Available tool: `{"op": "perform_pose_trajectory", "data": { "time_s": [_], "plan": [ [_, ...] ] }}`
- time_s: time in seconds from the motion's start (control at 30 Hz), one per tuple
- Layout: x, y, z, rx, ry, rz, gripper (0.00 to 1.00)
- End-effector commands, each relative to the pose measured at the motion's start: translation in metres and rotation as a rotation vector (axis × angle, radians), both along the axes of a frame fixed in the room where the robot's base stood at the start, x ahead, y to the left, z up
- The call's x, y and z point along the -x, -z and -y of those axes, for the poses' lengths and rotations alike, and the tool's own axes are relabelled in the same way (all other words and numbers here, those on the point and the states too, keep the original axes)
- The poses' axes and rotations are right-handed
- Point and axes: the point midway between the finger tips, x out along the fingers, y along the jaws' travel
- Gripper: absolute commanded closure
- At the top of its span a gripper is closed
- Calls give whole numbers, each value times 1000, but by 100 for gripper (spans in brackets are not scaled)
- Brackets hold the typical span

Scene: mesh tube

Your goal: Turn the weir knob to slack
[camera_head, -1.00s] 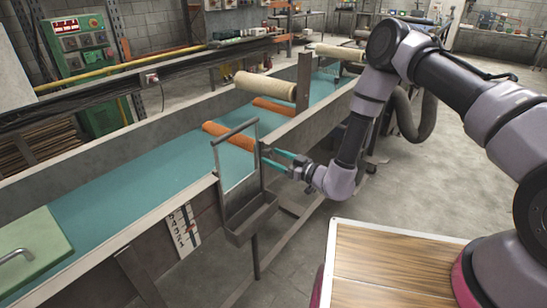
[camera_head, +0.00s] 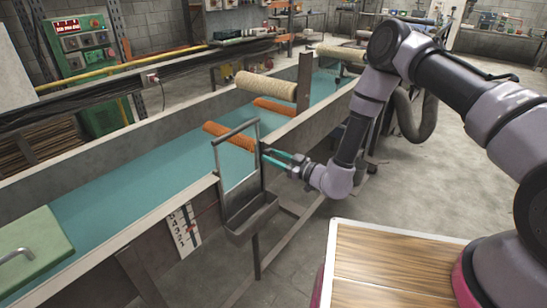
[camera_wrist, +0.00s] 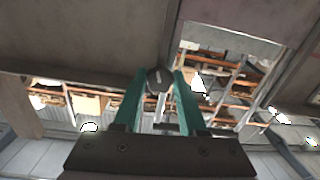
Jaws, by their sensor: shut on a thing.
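The weir knob (camera_wrist: 158,78) is a dark round knob with a short pale line on its face, tilted slightly right of upright in the wrist view. My gripper (camera_wrist: 160,80) has its two teal fingers closed on either side of it. In the head view my gripper (camera_head: 264,155) reaches in from the right to the side post of the metal weir frame (camera_head: 217,157); the knob itself is too small to make out there. A white scale plate (camera_head: 184,230) with dark marks and a small red mark is on the trough's side. I cannot read its wording.
The long trough (camera_head: 110,205) holds blue-green liquid. Orange rollers (camera_head: 228,136) and a pale roller (camera_head: 266,86) lie across it. A small metal box (camera_head: 251,219) hangs under the frame. A green lid (camera_head: 32,245) is at the near left. Bare floor (camera_head: 460,150) lies at the right.

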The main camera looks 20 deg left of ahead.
Motion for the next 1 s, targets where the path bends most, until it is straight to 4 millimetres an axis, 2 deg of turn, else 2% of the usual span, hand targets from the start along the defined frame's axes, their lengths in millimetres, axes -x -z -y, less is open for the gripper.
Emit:
{"op": "perform_pose_trajectory", "data": {
  "time_s": [0.6, 1.0],
  "plan": [
    [-2, 0, 2, 173, 1, 412, 100],
    [-2, 0, 2, 232, 1, 552, 100]
  ]
}}
